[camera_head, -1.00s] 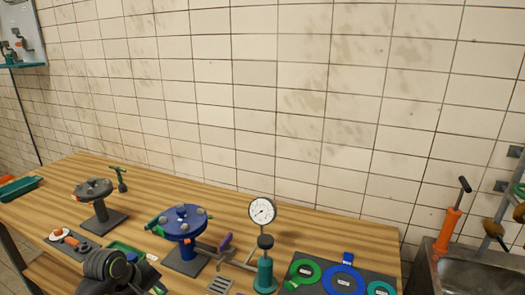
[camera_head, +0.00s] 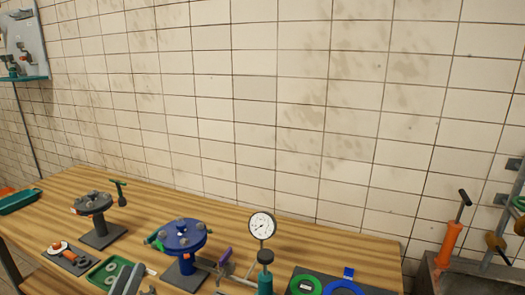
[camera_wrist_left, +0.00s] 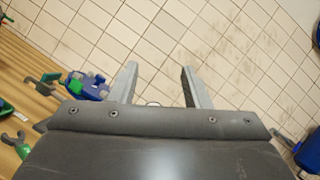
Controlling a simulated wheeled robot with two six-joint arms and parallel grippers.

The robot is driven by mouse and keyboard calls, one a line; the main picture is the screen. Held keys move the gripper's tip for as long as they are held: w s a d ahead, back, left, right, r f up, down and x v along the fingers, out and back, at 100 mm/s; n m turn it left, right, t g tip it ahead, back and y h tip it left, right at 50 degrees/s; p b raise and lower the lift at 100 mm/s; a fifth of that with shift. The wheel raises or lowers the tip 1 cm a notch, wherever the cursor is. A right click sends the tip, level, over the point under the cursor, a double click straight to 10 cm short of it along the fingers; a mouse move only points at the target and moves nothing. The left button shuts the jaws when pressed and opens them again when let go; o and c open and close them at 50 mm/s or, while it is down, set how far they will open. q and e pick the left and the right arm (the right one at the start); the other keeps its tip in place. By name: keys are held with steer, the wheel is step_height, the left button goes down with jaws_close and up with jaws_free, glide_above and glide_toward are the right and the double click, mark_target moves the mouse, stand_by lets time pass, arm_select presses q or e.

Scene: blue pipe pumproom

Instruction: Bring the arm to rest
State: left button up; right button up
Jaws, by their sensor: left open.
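My left gripper (camera_head: 136,282) shows only in part at the bottom edge of the head view, in front of the green tray. In the left wrist view its two grey fingers (camera_wrist_left: 157,72) stand apart with nothing between them, and the tiled wall is behind. The rest of the left arm is below the head view. My right gripper is in neither view.
The wooden bench (camera_head: 150,200) holds a grey flange stand (camera_head: 95,203), a blue flange stand (camera_head: 183,240), a pressure gauge (camera_head: 262,226) and a green tray (camera_head: 104,273). An orange hand pump (camera_head: 451,240) stands at the sink.

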arm_select(q)
steer(key=s+a+f+n+g+y, duration=0.85)
steer(key=a+f+n+y, duration=0.2)
steer(key=n, duration=1.05)
steer(key=s+d+f+n+g+h, duration=0.3)
steer(key=s+f+n+g, duration=0.25)
steer(key=s, duration=0.35)
steer(key=s+d+f+n+g+h, duration=0.2)
steer(key=s+d+f+n+g, duration=0.25)
steer(key=s+f, duration=0.35)
step_height(320, 180, down, 28)
steer(key=s+a+g+b, duration=0.2)
steer(key=b, duration=0.1)
steer(key=s+d+f+h+b, duration=0.1)
steer(key=s+f+b, duration=0.1)
steer(key=s+f, duration=1.3)
step_height(320, 180, down, 2)
steer(key=shift+d+f+g+b, duration=0.2)
steer(key=shift+d+g+b, duration=0.05)
steer(key=shift+g+b, duration=0.1)
